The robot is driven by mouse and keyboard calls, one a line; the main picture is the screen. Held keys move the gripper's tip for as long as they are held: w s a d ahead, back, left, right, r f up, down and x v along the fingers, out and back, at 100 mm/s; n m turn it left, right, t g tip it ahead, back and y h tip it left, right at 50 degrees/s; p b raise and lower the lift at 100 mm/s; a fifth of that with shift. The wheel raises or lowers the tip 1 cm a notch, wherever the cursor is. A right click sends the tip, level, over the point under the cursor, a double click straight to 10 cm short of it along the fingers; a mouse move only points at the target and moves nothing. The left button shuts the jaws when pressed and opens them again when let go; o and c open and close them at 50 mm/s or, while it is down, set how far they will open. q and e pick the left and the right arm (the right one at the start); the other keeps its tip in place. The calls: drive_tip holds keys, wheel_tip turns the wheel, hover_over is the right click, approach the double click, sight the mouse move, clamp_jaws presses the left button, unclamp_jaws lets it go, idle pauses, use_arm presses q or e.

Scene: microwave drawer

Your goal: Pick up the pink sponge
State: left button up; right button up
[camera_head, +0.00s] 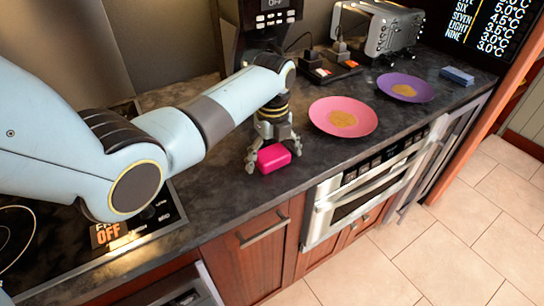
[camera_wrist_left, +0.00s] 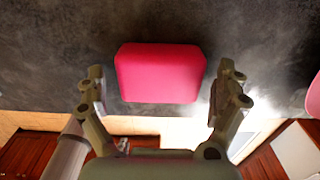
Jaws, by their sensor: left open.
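The pink sponge (camera_head: 273,157) lies on the dark countertop near its front edge. In the left wrist view the sponge (camera_wrist_left: 160,73) sits ahead of and partly between the two fingers, with a gap on each side. My left gripper (camera_head: 271,158) is open above and around the sponge, pointing down. In the left wrist view its fingers (camera_wrist_left: 160,90) are spread wider than the sponge and do not appear to touch it. My right gripper is not in view.
A pink plate (camera_head: 343,103) and a purple plate (camera_head: 420,91) stand to the right. A blue sponge (camera_head: 457,76) lies farther right. A coffee machine (camera_head: 258,35), a black power strip (camera_head: 330,72) and a toaster (camera_head: 385,28) stand behind. A cooktop (camera_head: 145,225) is at left.

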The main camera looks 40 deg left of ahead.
use_arm(q)
drive_tip(key=c, duration=0.9)
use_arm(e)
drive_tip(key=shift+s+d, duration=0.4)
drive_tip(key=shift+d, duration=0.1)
